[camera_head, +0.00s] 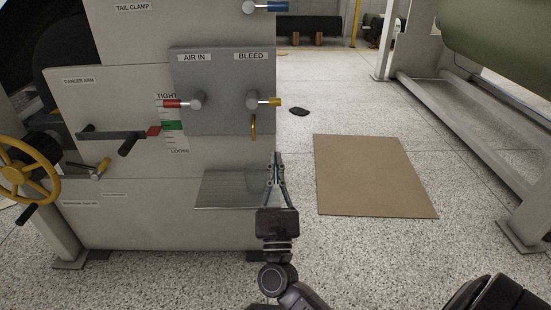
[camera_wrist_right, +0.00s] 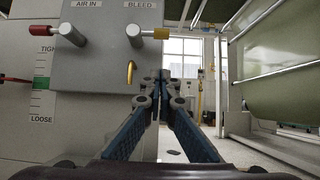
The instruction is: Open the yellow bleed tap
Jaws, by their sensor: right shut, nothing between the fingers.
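The yellow bleed tap (camera_head: 272,102) is on the grey panel under the BLEED label, with its yellow-tipped handle pointing right from a grey round body. It also shows in the right wrist view (camera_wrist_right: 160,33), at upper middle. A yellow curved outlet (camera_head: 254,127) hangs below it. My right gripper (camera_head: 276,155) is shut and empty, pointing up, below and slightly right of the tap and apart from it. In the right wrist view its fingertips (camera_wrist_right: 160,77) meet just right of the outlet. My left gripper is not in view.
The red-handled AIR IN tap (camera_head: 176,103) is left of the bleed tap. A blue-handled tap (camera_head: 268,7) is above. A yellow handwheel (camera_head: 18,172) stands at far left. A metal tray (camera_head: 235,200) juts out below the panel. Brown cardboard (camera_head: 370,175) lies on open floor to the right.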

